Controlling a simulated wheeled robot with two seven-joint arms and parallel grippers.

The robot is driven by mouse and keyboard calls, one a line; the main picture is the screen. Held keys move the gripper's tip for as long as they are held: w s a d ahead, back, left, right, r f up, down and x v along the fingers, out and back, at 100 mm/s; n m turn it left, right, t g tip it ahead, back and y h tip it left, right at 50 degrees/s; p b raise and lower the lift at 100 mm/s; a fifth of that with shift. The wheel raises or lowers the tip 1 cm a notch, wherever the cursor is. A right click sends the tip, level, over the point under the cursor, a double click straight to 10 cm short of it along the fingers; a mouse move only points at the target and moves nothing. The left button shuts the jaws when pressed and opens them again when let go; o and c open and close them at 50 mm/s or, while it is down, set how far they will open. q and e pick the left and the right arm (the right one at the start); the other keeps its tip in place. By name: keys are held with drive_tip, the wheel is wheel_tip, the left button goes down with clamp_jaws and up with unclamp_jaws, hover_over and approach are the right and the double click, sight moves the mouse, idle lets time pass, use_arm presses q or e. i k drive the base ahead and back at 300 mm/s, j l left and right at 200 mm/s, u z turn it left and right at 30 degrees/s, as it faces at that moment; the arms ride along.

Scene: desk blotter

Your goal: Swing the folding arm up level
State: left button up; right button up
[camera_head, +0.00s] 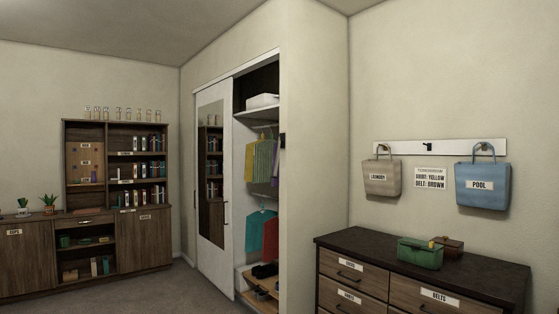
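I cannot make out a folding arm for certain. A small dark fitting (283,140) sits on the wall corner beside the closet opening, too small to tell what it is. A white rail (440,146) with dark hooks is fixed to the right wall. A beige bag (382,178) marked LAUNDRY and a blue bag (483,186) marked POOL hang from it. Neither of my grippers is in view.
A dark-topped dresser (400,262) stands at the right, with a green box (420,254) and a brown box (449,246) on top. The closet's mirrored door (211,180) stands left of hanging clothes. A bookcase (115,165) stands at the left. Carpet (170,291) is clear.

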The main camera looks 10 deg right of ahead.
sight(274, 176)
drive_tip(key=i+l, duration=0.2)
drive_tip(key=l, duration=0.2)
drive_tip(key=i+l+u, duration=0.1)
drive_tip(key=l, duration=0.25)
drive_tip(key=i+l, duration=0.3)
drive_tip(key=i+l+u, duration=0.1)
drive_tip(key=l, duration=0.4)
drive_tip(key=i+l+u, duration=0.1)
drive_tip(key=i+l, duration=0.15)
drive_tip(key=l, duration=0.2)
drive_tip(key=i+l, duration=0.2)
drive_tip(key=l, duration=0.2)
drive_tip(key=i+l+u, duration=0.1)
drive_tip(key=l, duration=0.35)
drive_tip(key=i+l, duration=0.2)
drive_tip(key=l, duration=0.25)
drive_tip(key=i, duration=0.15)
